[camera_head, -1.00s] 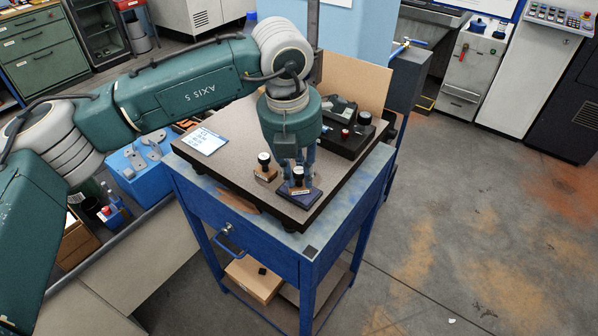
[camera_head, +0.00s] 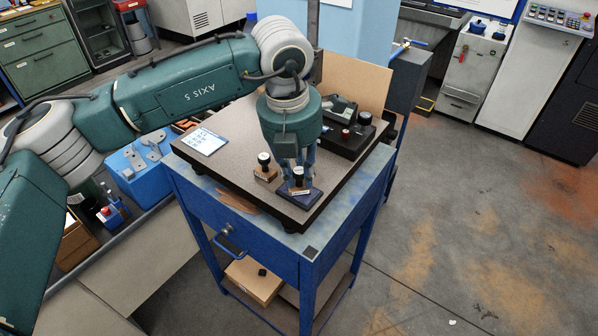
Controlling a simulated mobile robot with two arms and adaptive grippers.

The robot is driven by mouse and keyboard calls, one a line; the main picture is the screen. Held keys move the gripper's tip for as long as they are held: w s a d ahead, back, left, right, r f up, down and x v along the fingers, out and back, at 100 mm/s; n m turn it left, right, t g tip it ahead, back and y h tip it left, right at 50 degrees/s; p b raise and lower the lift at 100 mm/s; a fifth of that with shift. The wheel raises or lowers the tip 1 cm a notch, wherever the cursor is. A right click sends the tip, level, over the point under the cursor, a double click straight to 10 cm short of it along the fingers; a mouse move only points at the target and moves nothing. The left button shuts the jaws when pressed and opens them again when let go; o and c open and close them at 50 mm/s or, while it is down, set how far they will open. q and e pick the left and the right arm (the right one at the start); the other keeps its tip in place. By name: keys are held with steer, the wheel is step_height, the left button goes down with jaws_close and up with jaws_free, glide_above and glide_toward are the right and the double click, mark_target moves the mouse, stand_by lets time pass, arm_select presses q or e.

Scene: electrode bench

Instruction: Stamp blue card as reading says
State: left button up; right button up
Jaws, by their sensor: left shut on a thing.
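My left gripper (camera_head: 298,174) points down over the near corner of the bench top and is shut on a dark-handled stamp (camera_head: 299,189). This stamp is at a flat dark-blue pad (camera_head: 309,199); I cannot tell whether it touches it. I cannot make out a separate blue card. My right gripper is out of view.
The brown bench top (camera_head: 235,124) sits on a blue frame table (camera_head: 246,232) with a drawer. A tan board (camera_head: 352,84) stands upright at its back. A blue box (camera_head: 140,172) is to the left. Open floor (camera_head: 470,220) lies to the right.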

arm_select(q)
steer(key=shift+s, duration=0.1)
steer(key=shift+r+p, duration=0.45)
steer(key=shift+r, duration=0.45)
steer(key=shift+r+p, duration=0.85)
steer(key=shift+r, duration=1.75)
steer(key=shift+w+a, duration=0.1)
steer(key=shift+w, duration=0.1)
